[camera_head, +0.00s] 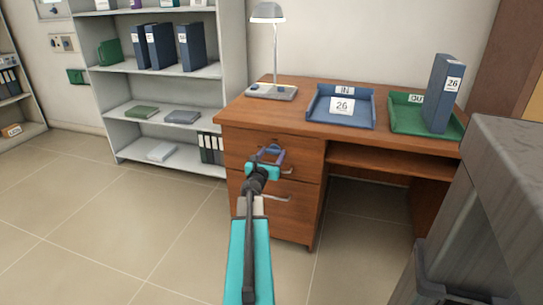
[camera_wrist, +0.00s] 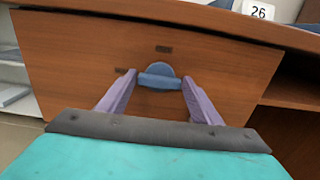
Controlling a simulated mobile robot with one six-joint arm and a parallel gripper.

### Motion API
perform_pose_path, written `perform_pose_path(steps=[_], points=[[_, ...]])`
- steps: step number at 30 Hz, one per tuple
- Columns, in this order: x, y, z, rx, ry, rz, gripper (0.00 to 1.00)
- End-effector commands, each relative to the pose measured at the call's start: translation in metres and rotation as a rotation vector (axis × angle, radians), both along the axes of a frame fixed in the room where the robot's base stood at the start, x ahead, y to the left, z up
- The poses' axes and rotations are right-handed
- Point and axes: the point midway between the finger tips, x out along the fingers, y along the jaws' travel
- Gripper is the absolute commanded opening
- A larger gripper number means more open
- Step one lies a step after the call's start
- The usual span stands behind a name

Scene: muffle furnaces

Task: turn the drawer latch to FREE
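The drawer latch (camera_wrist: 158,72) is a blue round piece with a crossbar on the wooden drawer front (camera_wrist: 75,65). In the wrist view the crossbar lies nearly level between the purple fingertips of my gripper (camera_wrist: 160,83). Both fingers meet its ends with no clear gap, so my gripper looks shut on it. Two small dark marks sit on the drawer front, one above the latch (camera_wrist: 163,49) and one at its left (camera_wrist: 125,70); their wording is unreadable. In the head view my gripper (camera_head: 271,156) is at the desk's upper drawer (camera_head: 238,150) and largely hides the latch.
The wooden desk (camera_head: 290,112) carries a lamp (camera_head: 273,92), a blue tray (camera_head: 345,118) and a green tray (camera_head: 400,122) with a blue binder (camera_head: 440,95). A lower drawer handle (camera_head: 278,197) sticks out below. Shelves (camera_head: 120,85) stand left; the floor before them is clear.

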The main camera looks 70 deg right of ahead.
Motion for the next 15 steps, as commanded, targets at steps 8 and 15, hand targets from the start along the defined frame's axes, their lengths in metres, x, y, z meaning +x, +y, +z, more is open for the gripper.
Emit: perform_pose_path(steps=[8, 15], points=[[0.0002, 0.0024, -0.0001, 0.0, -0.001, 0.0, 0.31], [0.0, -0.0001, -0.0012, 0.001, -0.032, 0.0, 0.31]])
